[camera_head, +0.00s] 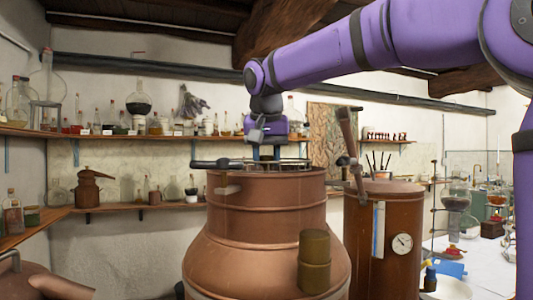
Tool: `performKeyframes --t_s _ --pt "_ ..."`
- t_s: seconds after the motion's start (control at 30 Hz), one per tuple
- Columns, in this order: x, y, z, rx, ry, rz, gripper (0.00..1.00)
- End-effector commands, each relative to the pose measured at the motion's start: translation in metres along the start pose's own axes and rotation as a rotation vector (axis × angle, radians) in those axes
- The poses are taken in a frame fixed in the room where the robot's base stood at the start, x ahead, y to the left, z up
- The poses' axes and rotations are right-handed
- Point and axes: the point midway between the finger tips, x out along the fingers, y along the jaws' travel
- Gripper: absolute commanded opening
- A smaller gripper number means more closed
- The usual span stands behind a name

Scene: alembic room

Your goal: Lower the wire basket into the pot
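The large copper pot (268,205) stands in the middle of the view, with its mouth at the top. My gripper (266,153) points down over the mouth, its fingertips close to the rim level. Whether the fingers hold anything is too small to tell. A thin dark rim or frame (292,163) shows at the mouth below and beside the fingers. It may be the top of the wire basket, but I cannot tell for sure. The inside of the pot is hidden by its wall.
A copper cylinder (383,240) with a dial and an upright lever (348,140) stands close to the pot's right. A dark handle (208,164) sticks out left at the rim. Shelves (125,134) of glassware line the wall. A white table (485,262) is at right.

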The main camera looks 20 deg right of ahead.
Motion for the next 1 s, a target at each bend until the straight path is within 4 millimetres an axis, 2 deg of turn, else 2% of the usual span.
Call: performKeyframes --t_s 1.0 --pt "0.035 0.0 0.015 0.0 0.001 0.0 0.0"
